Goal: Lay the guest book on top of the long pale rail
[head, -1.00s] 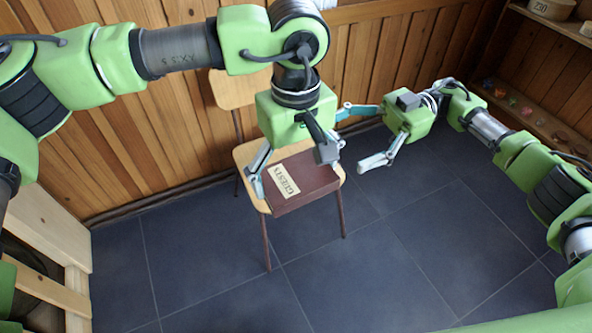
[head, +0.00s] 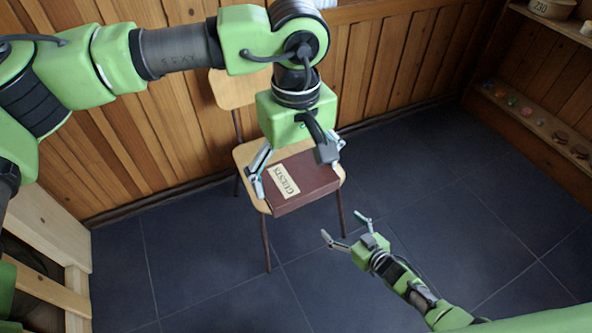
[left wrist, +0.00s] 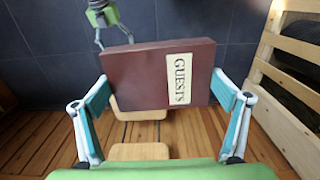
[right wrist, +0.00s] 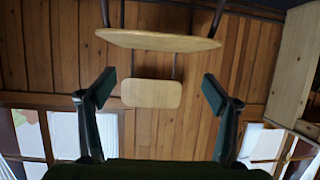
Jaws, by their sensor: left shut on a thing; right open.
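The guest book (head: 308,180) is a dark red-brown, thick book with a cream GUESTS label. My left gripper (head: 297,170) is shut on it, with one finger at each end. In the left wrist view the book (left wrist: 140,75) looks much larger than the chair seat behind it, so it appears held above the seat. My right gripper (head: 344,227) is open and empty, low in front of the chair. Pale wooden rails (head: 38,272) form a frame at the lower left, also at the right of the left wrist view (left wrist: 292,78). I cannot tell which is the long pale rail.
A wooden chair (head: 238,90) with thin dark legs stands against the plank wall, below the book. A wall shelf (head: 535,115) with small coloured objects is at the right. The dark tiled floor (head: 440,220) is clear in the middle.

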